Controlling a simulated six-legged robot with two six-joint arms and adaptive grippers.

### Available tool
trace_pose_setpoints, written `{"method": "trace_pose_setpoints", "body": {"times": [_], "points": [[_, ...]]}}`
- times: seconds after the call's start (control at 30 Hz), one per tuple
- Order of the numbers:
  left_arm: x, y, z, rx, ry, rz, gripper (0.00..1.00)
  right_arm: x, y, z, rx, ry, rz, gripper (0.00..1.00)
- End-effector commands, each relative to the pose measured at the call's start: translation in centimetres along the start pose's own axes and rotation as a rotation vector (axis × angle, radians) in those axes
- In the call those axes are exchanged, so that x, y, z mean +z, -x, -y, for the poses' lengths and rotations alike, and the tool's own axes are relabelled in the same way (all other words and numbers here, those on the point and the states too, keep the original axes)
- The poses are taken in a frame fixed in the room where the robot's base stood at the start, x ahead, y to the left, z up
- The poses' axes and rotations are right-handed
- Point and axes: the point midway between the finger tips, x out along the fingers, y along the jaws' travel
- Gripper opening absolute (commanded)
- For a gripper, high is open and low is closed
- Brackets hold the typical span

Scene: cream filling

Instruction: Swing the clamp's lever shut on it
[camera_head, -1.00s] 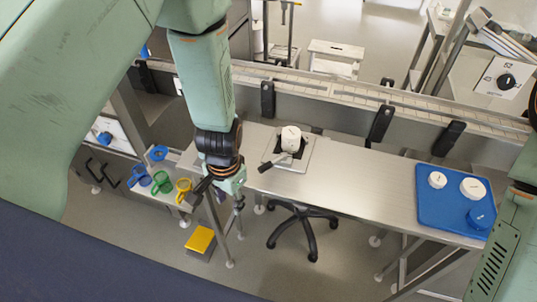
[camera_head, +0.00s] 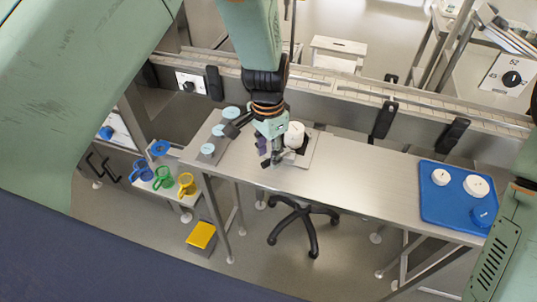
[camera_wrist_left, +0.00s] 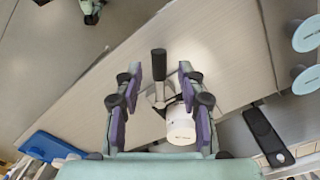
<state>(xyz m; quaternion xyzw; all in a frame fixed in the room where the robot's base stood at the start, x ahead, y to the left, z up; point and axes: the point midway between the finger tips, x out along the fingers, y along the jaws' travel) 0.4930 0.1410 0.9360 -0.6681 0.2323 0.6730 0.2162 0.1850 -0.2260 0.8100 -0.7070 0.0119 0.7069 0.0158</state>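A white pot (camera_head: 294,133) stands in the clamp on a grey base plate (camera_head: 314,148) on the steel table; the pot also shows in the left wrist view (camera_wrist_left: 181,126). The clamp's lever, with a black handle (camera_wrist_left: 159,65), sticks out beside the pot, away from the rail. My left gripper (camera_head: 270,157) is low over the table at the clamp's left side. In the left wrist view its purple-padded fingers (camera_wrist_left: 160,75) are spread, with the handle between them and apart from both. My right gripper is out of the head view.
A blue tray (camera_head: 430,207) with white pots lies at the table's right end. Pale blue-topped pots (camera_head: 230,112) stand left of my gripper. Coloured mugs (camera_head: 163,178) stand on a low shelf at left. The table between clamp and tray is clear.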

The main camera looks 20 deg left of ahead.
Motion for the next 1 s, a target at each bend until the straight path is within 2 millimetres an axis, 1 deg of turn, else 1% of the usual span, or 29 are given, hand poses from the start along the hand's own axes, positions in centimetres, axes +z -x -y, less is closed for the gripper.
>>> {"method": "trace_pose_setpoints", "body": {"times": [0.1, 0.4, 0.47, 0.87, 1.0], "points": [[0.01, -0.9, 0.01, 0.0, 0.0, 0.0, 0.39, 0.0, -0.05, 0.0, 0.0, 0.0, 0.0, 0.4], [0.0, -1.11, 0.03, -0.001, 0.001, -0.001, 0.39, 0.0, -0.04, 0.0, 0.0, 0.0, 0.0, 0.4], [0.0, -1.1, 0.03, -0.001, 0.001, -0.001, 0.35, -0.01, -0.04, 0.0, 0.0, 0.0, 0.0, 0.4], [-0.01, -1.09, 0.02, -0.001, 0.001, -0.001, 0.01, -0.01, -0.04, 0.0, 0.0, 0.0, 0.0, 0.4], [-0.02, -1.09, 0.03, -0.001, 0.0, -0.001, 0.0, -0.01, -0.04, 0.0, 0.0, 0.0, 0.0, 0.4]]}}
